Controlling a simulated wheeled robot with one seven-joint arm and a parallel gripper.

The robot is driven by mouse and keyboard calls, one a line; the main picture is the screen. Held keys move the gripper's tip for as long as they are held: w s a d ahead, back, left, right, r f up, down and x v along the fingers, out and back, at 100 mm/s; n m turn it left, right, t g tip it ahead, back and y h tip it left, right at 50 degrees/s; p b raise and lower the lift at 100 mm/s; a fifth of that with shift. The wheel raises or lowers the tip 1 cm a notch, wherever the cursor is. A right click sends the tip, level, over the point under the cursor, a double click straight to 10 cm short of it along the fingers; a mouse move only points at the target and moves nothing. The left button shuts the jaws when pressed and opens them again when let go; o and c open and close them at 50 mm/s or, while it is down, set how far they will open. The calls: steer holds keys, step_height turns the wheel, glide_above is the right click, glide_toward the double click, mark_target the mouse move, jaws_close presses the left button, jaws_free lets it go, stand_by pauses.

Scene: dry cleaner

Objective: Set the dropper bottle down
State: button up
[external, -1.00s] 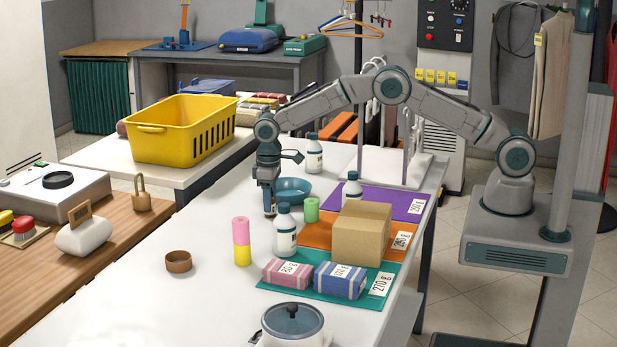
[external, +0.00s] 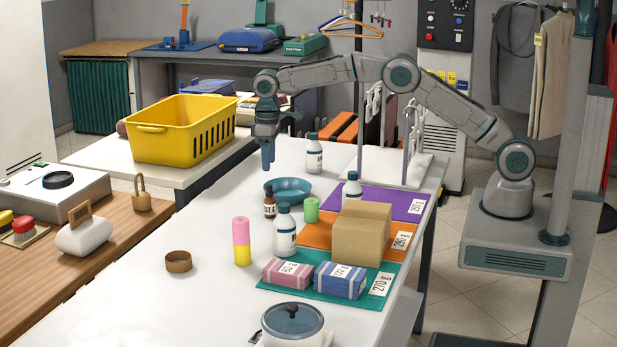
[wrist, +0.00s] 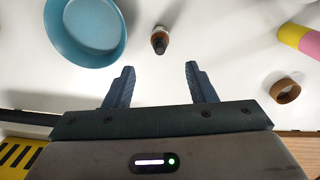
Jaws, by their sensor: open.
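The dropper bottle (external: 269,205) is small and brown with a dark top. It stands upright on the white table, just in front of the teal bowl (external: 288,190) and left of a larger white bottle. In the wrist view the dropper bottle (wrist: 159,40) is seen from above, ahead of the fingers and apart from them. My gripper (external: 268,168) is above the table, higher than the bottle and behind it. In the wrist view my gripper (wrist: 160,80) has its two fingers spread with nothing between them.
White bottles with dark caps (external: 285,232) stand near a green cylinder (external: 312,209). A pink and yellow cylinder (external: 241,242) and a brown ring (external: 178,262) are to the left. A cardboard box (external: 361,235) sits at right. The front left tabletop is clear.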

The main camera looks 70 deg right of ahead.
steer(key=s+d+r+t, duration=0.1)
steer(key=s+d+r, duration=0.3)
steer(key=s+r, duration=0.4)
steer(key=s+d+r, duration=0.4)
steer(key=s+r, duration=0.1)
steer(key=s, duration=0.5)
steer(key=s+d+f+m+t, duration=0.1)
steer(key=s+d+f, duration=0.1)
steer(key=s, duration=1)
steer(key=s+d+f+m+t, duration=0.1)
steer(key=s+d+f, duration=0.1)
steer(key=s, duration=1.1)
steer(key=shift+d, duration=0.7)
